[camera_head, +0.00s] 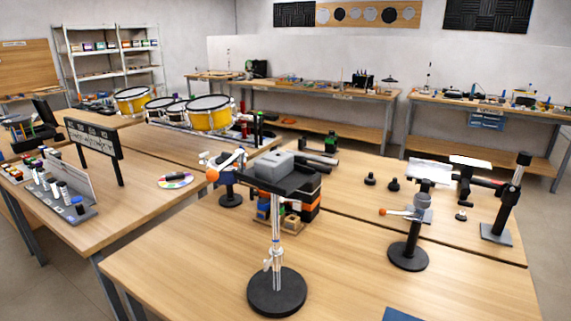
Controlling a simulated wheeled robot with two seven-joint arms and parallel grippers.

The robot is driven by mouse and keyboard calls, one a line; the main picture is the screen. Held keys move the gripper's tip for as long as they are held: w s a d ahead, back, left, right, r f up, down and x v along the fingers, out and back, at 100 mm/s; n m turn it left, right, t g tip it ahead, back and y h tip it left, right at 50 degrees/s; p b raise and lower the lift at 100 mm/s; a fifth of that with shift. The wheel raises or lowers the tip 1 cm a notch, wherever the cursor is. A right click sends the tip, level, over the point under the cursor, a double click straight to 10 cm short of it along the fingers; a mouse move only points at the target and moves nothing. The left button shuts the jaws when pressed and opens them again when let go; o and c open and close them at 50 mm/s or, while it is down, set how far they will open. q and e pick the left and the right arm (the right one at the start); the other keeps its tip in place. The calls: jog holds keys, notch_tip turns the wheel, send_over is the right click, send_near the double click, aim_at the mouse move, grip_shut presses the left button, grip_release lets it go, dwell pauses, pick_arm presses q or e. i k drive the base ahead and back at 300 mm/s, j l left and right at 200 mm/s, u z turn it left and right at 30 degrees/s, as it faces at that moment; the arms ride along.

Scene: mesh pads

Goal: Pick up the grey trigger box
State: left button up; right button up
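The grey trigger box (275,166) is a small light-grey block. It rests on a flat black plate (294,184) at the top of a silver pole stand with a round black base (277,292). The stand is on the near wooden table, close to the middle of the view. The box's top and front sides show clearly, and nothing is touching it from above. Neither of my grippers shows in the head view.
Close behind the plate are stacked black and orange boxes (310,196). Stands with orange-knobbed arms rise at left (231,198) and right (408,256). A black post stand (497,233) is farther right. The near tabletop (185,265) is mostly clear.

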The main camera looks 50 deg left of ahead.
aim_at(271, 168)
jog(key=u, duration=1.5)
